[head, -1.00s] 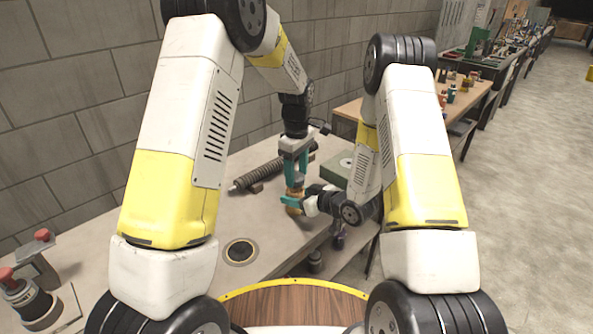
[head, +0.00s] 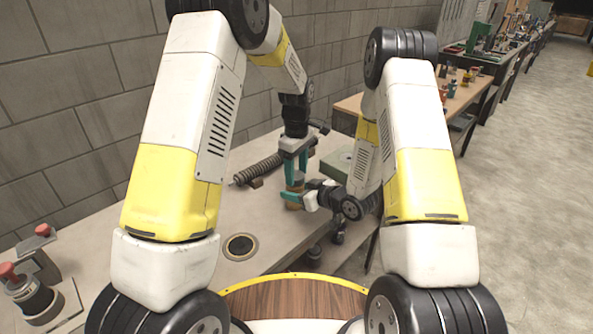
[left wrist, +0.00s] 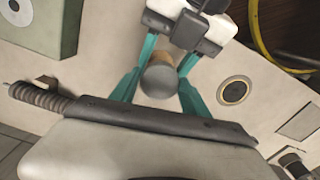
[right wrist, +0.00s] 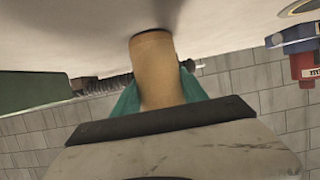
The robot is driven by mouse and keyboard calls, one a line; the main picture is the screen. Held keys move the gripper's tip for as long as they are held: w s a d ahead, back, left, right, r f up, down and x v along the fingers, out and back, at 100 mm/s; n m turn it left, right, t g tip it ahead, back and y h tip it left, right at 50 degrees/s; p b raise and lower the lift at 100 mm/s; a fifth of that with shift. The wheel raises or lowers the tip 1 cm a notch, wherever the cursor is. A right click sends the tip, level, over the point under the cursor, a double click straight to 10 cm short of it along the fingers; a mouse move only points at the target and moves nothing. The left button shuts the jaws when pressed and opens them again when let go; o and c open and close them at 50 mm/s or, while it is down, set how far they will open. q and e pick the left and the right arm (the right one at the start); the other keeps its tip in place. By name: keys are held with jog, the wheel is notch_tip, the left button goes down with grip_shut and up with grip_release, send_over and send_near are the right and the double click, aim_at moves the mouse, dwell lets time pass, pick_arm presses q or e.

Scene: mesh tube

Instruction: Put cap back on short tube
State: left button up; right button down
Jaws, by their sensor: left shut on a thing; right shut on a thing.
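The tan short tube (head: 295,206) is low over the grey table, gripped from the right by my right gripper (head: 292,196). In the right wrist view the tube (right wrist: 157,75) fills the middle, between teal fingers, its end close to the table top. My left gripper (head: 296,172) points down from above, shut on the grey cap (left wrist: 159,83). In the left wrist view the cap lies over the tube's end (left wrist: 163,58), roughly in line with it. Whether the cap is seated or just above the tube is hidden.
A dark ribbed rod (head: 258,170) lies behind the grippers on the table. A green box (head: 338,164) stands behind right. A round ringed hole (head: 240,246) is in the table front left. Red-knobbed devices (head: 20,285) stand far left. The table between is clear.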

pick_arm(q)
jog(key=shift+f, duration=0.3)
jog(key=m, duration=0.5)
jog(key=shift+a+m, duration=0.15)
jog(key=shift+m, duration=0.25)
jog(key=m, duration=0.5)
jog(key=shift+s+a, duration=0.1)
jog(key=m, duration=0.5)
jog(key=shift+a, duration=0.1)
jog(key=m, duration=0.5)
jog(key=shift+m, duration=0.3)
jog(key=o, duration=1.3)
jog(key=shift+c, duration=0.2)
